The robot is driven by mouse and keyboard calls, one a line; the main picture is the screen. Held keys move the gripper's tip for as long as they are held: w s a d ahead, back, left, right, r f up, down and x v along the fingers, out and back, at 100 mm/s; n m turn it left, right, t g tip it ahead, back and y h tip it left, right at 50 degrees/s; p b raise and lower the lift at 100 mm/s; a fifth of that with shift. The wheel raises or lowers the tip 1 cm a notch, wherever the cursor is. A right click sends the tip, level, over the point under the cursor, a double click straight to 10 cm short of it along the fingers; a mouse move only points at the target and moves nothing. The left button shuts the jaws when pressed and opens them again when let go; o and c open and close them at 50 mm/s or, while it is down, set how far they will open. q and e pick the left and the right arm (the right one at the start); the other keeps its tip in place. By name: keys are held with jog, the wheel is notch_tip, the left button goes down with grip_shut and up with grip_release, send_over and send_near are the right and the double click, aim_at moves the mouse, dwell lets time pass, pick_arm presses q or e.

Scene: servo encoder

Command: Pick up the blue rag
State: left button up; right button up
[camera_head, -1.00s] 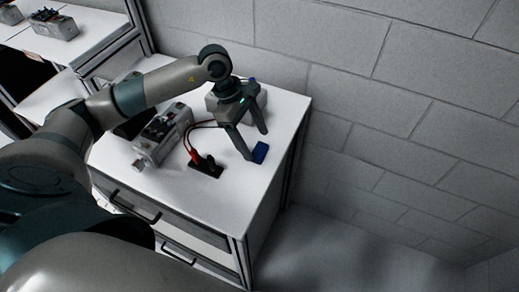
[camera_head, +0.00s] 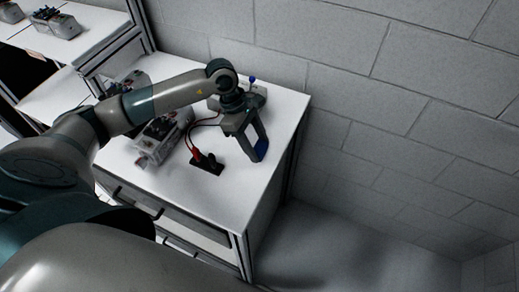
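The blue rag (camera_head: 261,154) is a small, dark blue folded piece on the white tabletop (camera_head: 225,185), near its right edge. My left gripper (camera_head: 256,157) points down right at the rag, with its fingers apart on either side of it or just above it. The near finger covers part of the rag. I cannot tell whether the fingers touch it. My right gripper is not in the view.
A dark plate with red and black plugs (camera_head: 207,162) and cables lies left of the rag. A grey device (camera_head: 160,138) stands further left. Another device is partly hidden behind my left gripper. A block wall (camera_head: 420,80) stands behind and right of the table.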

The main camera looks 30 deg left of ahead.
aim_at(264, 149)
pick_arm(q)
jog(key=shift+r, duration=0.15)
jog(key=shift+c, duration=0.2)
jog(key=shift+r+b, duration=0.6)
jog(key=shift+b, duration=0.05)
notch_tip(264, 149, up, 2)
jog(key=shift+w+r+b, duration=0.1)
jog(key=shift+r+b, duration=0.1)
jog(key=shift+b, duration=0.6)
jog(key=s+d+r+b, duration=0.4)
jog(key=s+r, duration=0.3)
jog(key=s, duration=0.3)
jog(key=shift+s+d, duration=0.4)
jog(key=shift+d, duration=0.05)
jog(key=shift+r, duration=0.1)
jog(key=o, duration=0.4)
jog(key=c, duration=0.3)
jog(key=shift+w, duration=0.1)
